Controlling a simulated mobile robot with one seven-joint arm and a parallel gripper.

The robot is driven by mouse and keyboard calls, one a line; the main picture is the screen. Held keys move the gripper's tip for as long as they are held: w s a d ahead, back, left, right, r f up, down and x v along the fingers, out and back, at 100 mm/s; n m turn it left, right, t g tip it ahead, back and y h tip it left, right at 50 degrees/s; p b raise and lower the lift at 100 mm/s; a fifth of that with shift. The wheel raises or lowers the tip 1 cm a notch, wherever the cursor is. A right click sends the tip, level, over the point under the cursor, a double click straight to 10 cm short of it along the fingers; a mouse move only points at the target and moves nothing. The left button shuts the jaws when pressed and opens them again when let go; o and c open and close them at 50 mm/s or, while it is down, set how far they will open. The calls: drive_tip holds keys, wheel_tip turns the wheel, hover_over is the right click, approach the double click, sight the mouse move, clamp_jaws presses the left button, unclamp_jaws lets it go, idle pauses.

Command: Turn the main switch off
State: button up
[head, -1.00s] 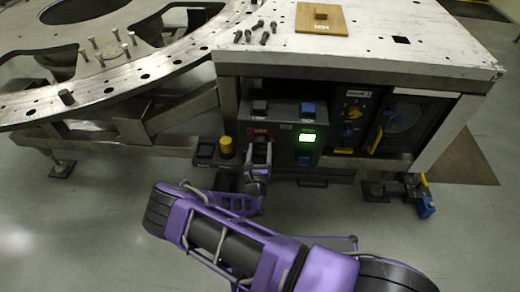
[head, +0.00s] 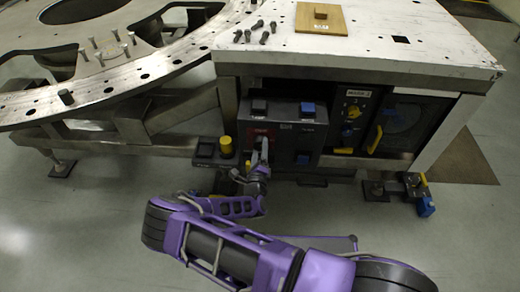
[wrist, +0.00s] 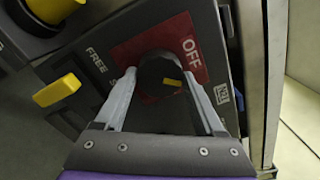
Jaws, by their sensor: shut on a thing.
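The main switch is a dark round knob (wrist: 160,72) with a yellow mark, on a red plate (wrist: 128,52) lettered OFF. The mark lies on the lower right of the knob in the wrist view, on the same side as the OFF lettering. My gripper (wrist: 158,78) has one finger on each side of the knob and is shut on it. In the head view, my gripper (head: 262,155) reaches up to the red plate (head: 257,131) on the dark control panel (head: 285,112) and mostly hides the knob.
A yellow button (head: 226,146) stands just left of my gripper. The panel also has blue buttons (head: 307,109) and a dark display (head: 307,138). A selector panel (head: 352,118) with yellow and blue parts is to the right. The bench top (head: 370,40) overhangs the panel. The floor in front is clear.

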drive_tip(key=n, duration=0.4)
drive_tip(key=shift+n, duration=0.3)
drive_tip(key=shift+n+b, duration=0.4)
drive_tip(key=shift+n, duration=1.2)
drive_tip(key=o, duration=1.3)
drive_tip(key=shift+o, duration=0.2)
drive_tip(key=s+p, duration=0.1)
drive_tip(key=s, duration=1.6)
drive_tip(key=shift+s+a, duration=0.2)
drive_tip(key=shift+a, duration=0.1)
